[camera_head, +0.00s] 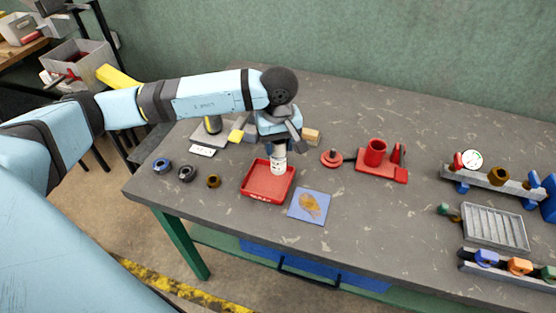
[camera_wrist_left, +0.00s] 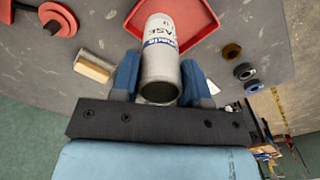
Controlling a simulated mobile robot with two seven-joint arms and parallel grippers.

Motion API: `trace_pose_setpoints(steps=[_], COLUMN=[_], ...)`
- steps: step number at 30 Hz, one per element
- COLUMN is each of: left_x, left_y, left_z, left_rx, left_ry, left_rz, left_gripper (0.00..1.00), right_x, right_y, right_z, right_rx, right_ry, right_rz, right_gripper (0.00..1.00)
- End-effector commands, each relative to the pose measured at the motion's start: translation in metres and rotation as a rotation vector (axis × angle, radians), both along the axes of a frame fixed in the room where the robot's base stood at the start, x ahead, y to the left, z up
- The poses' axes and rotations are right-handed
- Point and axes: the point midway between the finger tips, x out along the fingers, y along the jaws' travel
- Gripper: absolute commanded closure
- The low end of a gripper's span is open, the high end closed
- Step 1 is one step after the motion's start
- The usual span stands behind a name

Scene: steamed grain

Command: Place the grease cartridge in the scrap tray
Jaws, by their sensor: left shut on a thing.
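The grease cartridge (camera_head: 278,160) is a white-grey cylinder with dark lettering, held upright in the head view. My left gripper (camera_head: 279,143) is shut on it from above. In the left wrist view the cartridge (camera_wrist_left: 160,62) sits between the two blue fingers, its near end facing the camera. The scrap tray (camera_head: 268,196) is red and square, and the cartridge's lower end overlaps its back right part in the head view. The tray also shows behind the cartridge in the left wrist view (camera_wrist_left: 198,14). I cannot tell whether the cartridge touches the tray floor. My right gripper is out of view.
A blue card with an orange picture (camera_head: 309,206) lies right of the tray. Several small rings, including a brown one (camera_head: 213,181), lie left of it. A wooden block (camera_head: 311,135) and a red fixture (camera_head: 381,163) stand behind and to the right. A grey slotted tray (camera_head: 494,227) is farther right.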

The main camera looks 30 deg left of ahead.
Motion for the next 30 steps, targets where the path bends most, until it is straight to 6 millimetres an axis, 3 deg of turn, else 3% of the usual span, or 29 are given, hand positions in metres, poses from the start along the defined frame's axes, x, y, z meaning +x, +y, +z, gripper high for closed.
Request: trace_pose_setpoints(steps=[16,29,30], left_x=[0.0,0.0,0.0], left_y=[0.0,0.0,0.0], left_z=[-0.064,-0.073,-0.071], left_rx=[0.0,0.001,0.001], left_ry=[0.001,-0.002,-0.002], left_rz=[0.0,-0.001,0.0], left_gripper=[0.85,0.85,0.49], right_x=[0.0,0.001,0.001], right_y=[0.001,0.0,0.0], right_z=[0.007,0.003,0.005], right_rx=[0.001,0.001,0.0], right_ry=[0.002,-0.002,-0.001], right_rz=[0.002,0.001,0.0], right_gripper=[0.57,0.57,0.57])
